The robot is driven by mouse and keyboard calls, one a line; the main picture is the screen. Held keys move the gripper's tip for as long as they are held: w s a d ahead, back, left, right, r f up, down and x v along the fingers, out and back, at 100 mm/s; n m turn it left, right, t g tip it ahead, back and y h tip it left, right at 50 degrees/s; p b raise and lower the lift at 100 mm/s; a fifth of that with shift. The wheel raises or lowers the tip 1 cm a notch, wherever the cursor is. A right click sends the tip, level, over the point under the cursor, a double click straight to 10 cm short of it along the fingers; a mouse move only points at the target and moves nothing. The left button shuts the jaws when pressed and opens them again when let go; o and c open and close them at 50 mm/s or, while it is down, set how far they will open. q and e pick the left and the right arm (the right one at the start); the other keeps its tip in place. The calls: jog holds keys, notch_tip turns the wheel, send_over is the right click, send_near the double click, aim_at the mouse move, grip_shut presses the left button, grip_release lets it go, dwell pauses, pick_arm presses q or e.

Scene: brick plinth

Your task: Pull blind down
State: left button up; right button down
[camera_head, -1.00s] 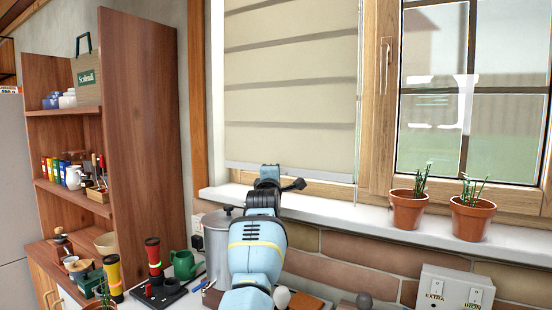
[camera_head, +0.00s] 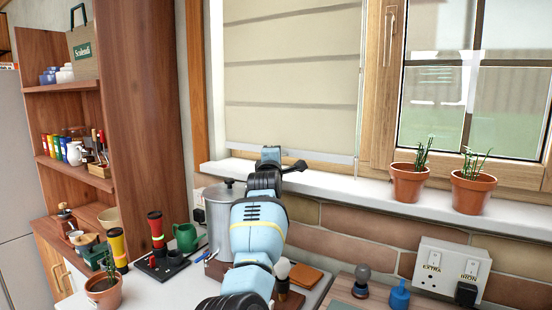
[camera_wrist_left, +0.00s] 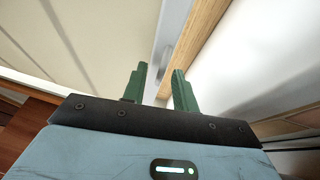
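The beige blind (camera_head: 290,85) hangs over the left part of the window. Its pale bottom bar (camera_head: 335,158) is just above the white sill. My left arm reaches up from the bottom centre to the bar. My left gripper's fingers are hidden behind its own wrist in the head view. In the left wrist view, its two green fingers (camera_wrist_left: 160,78) stand apart, with a clear gap. The blind (camera_wrist_left: 75,35) fills the left side there. The bar (camera_wrist_left: 168,55) lines up with the gap; I cannot tell whether the fingers touch it. My right gripper is not in view.
Two potted plants (camera_head: 409,182) stand on the sill (camera_head: 385,205) at the right. A tall wooden shelf (camera_head: 140,120) stands at the left.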

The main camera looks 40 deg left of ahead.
pick_arm(q)
jog(key=shift+s, duration=0.1)
jog(key=r+v, duration=0.1)
jog(key=v, duration=0.6)
jog(key=shift+s+d+f, duration=0.15)
jog(key=shift+s+f, duration=0.1)
jog(key=shift+f, duration=0.25)
dwell(0.4)
